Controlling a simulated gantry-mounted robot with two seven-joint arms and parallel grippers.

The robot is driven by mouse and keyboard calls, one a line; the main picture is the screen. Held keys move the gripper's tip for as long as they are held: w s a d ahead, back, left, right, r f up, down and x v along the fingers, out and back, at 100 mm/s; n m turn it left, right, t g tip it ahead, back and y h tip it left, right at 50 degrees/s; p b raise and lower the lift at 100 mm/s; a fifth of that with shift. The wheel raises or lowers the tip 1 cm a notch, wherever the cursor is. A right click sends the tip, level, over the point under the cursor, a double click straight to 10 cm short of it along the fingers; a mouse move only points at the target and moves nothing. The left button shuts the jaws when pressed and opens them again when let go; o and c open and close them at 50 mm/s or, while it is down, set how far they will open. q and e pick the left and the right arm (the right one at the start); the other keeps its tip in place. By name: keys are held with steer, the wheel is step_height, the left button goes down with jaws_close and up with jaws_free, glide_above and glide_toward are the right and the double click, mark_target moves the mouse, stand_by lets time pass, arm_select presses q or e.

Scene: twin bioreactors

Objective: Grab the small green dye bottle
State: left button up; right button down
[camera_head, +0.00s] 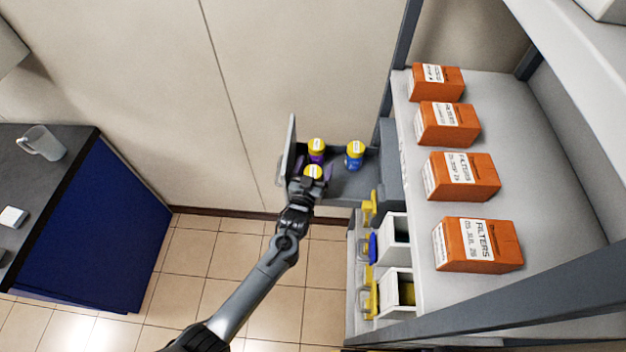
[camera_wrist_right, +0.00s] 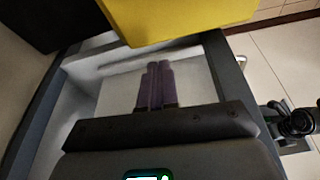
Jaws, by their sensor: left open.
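My left gripper (camera_head: 314,174) is open in the head view, with its fingertips on either side of a yellow-capped bottle (camera_head: 313,171). Only the cap of this bottle shows clearly; its body and colour are hidden by the gripper, so I cannot tell whether it is the green one. No green bottle is plainly visible. A purple bottle with a yellow cap (camera_head: 316,150) stands just behind it, and a blue one with a yellow cap (camera_head: 354,156) stands to the right. My right gripper (camera_wrist_right: 157,68) shows in the right wrist view, its purple fingers together and empty.
The bottles stand on a grey tray or shelf (camera_head: 350,186) with a raised panel (camera_head: 291,145) at its left. Orange filter boxes (camera_head: 478,245) line the white shelf at right. A blue cabinet (camera_head: 95,235) with a mug (camera_head: 41,143) stands at left. A yellow object (camera_wrist_right: 180,18) is close to the right wrist camera.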

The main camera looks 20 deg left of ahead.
arm_select(q)
steer(key=c, duration=1.1)
steer(key=shift+c, duration=0.3)
steer(key=shift+r, duration=0.15)
